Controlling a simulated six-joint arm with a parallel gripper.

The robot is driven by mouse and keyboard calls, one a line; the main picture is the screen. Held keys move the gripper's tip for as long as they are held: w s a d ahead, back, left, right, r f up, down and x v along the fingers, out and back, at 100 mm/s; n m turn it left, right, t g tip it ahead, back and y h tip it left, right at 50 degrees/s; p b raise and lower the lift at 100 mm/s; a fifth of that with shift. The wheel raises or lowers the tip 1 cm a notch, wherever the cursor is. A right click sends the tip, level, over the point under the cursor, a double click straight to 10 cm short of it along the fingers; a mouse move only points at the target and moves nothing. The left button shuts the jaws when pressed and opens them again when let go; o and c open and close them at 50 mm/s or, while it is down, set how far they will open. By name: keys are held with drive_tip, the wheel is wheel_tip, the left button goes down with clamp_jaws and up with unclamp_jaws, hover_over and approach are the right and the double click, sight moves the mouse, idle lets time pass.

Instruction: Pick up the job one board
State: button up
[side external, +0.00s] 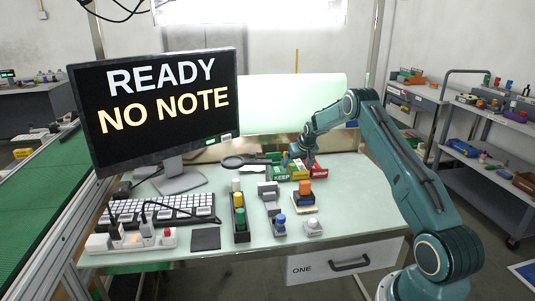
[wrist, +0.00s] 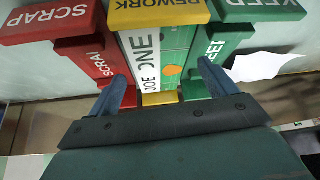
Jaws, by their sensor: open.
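The job one board (wrist: 176,48) shows in the wrist view as a green board with an orange patch and a white label, its lettering partly reading "ONE". It sits in the yellow REWORK bin (wrist: 160,14), between the red SCRAP bin (wrist: 45,20) and the green KEEP bin (wrist: 262,10). My gripper (wrist: 160,72) is open, with one finger on each side of the board in the picture. I cannot tell whether the fingers touch anything. In the side view my gripper (side external: 307,157) is over the bins at the back of the bench; the board cannot be made out there.
A monitor (side external: 155,105) reading "READY NO NOTE" stands at left behind a keyboard (side external: 160,209). A magnifier (side external: 233,162), a tray of bottles (side external: 240,218) and small blocks stand left and in front of the bins. The bench's right front is clear. A drawer (side external: 310,269) is marked ONE.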

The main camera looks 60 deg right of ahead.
sight(297, 166)
drive_tip(key=shift+c, duration=0.3)
drive_tip(key=c, duration=1)
drive_tip(key=shift+c, duration=0.3)
drive_tip(key=shift+r, duration=0.25)
drive_tip(key=shift+c, duration=0.4)
wheel_tip(297, 166, up, 20)
drive_tip(key=shift+f, duration=0.25)
drive_tip(key=shift+a, duration=0.1)
